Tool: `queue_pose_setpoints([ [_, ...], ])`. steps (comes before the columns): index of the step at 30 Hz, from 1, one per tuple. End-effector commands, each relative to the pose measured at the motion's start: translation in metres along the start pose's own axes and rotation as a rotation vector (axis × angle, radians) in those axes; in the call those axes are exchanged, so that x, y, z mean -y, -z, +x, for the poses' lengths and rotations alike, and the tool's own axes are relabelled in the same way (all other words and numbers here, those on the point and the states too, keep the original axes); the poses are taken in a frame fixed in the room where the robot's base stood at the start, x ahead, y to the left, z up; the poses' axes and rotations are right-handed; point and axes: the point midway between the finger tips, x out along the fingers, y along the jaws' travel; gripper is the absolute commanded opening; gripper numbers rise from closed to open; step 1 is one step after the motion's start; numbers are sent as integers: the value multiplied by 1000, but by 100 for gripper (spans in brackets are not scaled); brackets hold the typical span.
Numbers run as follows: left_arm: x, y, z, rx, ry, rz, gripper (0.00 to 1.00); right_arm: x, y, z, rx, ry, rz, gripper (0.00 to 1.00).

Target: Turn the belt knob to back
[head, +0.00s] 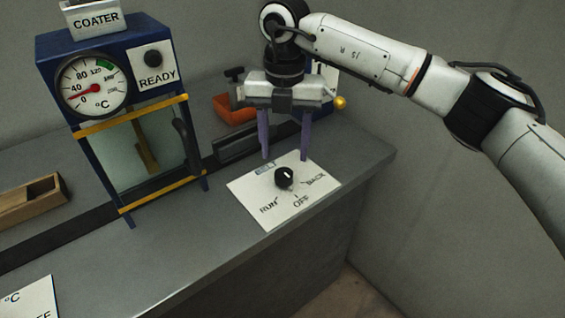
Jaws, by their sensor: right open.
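The black round belt knob (284,179) sits on a white label plate (262,213) marked BELT, with RUN at lower left, OFF at the bottom and BACK at the right. A small white mark shows on its top, but I cannot tell for sure which word it points to. My right gripper (285,159) points down over the plate's far side, just above and behind the knob in the picture. Its two purple fingers are spread apart with nothing between them. I cannot tell if a finger touches the plate. My left gripper is not in view.
The blue coater (116,40) with its temperature gauge (93,86) and READY panel (155,66) stands left of the plate. An orange tray (228,108) lies behind. A wooden box (30,200) is at far left.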

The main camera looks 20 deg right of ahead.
Motion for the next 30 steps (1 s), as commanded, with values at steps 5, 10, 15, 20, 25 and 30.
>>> queue_pose_setpoints([
  [5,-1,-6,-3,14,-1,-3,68,0,1,34,-3,1,-1,50],
  [10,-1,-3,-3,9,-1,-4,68,0,1,54,-2,-1,-2,50],
  [15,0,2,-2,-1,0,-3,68,0,0,61,-1,-1,-2,50],
  [20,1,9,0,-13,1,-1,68,-1,0,61,-1,-2,-2,50],
  [25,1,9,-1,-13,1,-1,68,-1,0,61,-1,-2,-2,32],
  [30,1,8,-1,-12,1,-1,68,-1,0,61,-1,-2,-2,9],
])
